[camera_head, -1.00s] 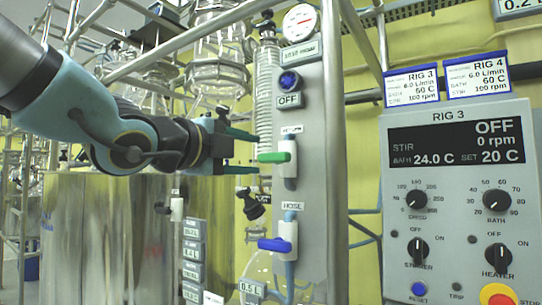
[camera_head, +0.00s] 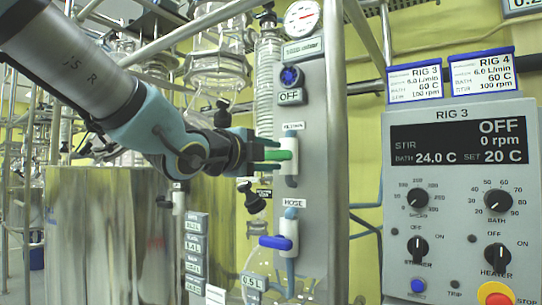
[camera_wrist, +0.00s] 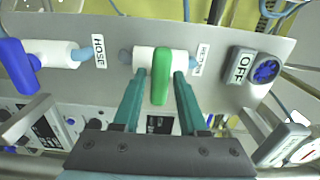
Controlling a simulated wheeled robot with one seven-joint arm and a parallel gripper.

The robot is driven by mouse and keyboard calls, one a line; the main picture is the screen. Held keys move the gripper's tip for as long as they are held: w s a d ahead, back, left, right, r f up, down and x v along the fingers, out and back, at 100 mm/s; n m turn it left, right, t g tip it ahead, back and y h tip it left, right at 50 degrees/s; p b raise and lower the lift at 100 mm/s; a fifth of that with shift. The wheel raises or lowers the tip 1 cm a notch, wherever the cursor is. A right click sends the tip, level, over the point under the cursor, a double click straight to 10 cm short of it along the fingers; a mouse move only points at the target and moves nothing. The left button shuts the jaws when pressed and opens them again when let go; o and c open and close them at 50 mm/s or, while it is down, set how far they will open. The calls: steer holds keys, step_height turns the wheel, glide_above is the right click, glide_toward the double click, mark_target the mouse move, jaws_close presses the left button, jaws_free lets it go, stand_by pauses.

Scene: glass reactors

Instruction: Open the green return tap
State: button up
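The green return tap (camera_head: 281,155) is a green lever on a white valve body (camera_head: 291,168) on the grey panel, under the RETURN label. In the wrist view the green lever (camera_wrist: 161,76) points toward my gripper, between its two teal fingers. My gripper (camera_head: 270,160) is open, with a finger on each side of the lever. In the wrist view small gaps show between the lever and the fingers of my gripper (camera_wrist: 160,85). In the head view the fingers partly hide the lever.
The blue hose tap (camera_head: 276,242) sits just below on the same panel (camera_head: 312,210). A blue knob (camera_head: 291,77) with an OFF label is above. A metal post (camera_head: 338,180) stands right of the panel, and a steel vessel (camera_head: 105,235) stands at left.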

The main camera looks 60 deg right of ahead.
jaws_close()
steer(key=shift+n, duration=0.4)
steer(key=n+b, duration=0.1)
steer(key=n, duration=0.2)
steer(key=shift+f, duration=0.1)
steer(key=n, duration=0.4)
steer(key=n+p, duration=0.1)
steer(key=n, duration=0.4)
steer(key=n+p, duration=0.2)
steer(key=n, duration=0.2)
steer(key=shift+n, duration=0.3)
stand_by(0.4)
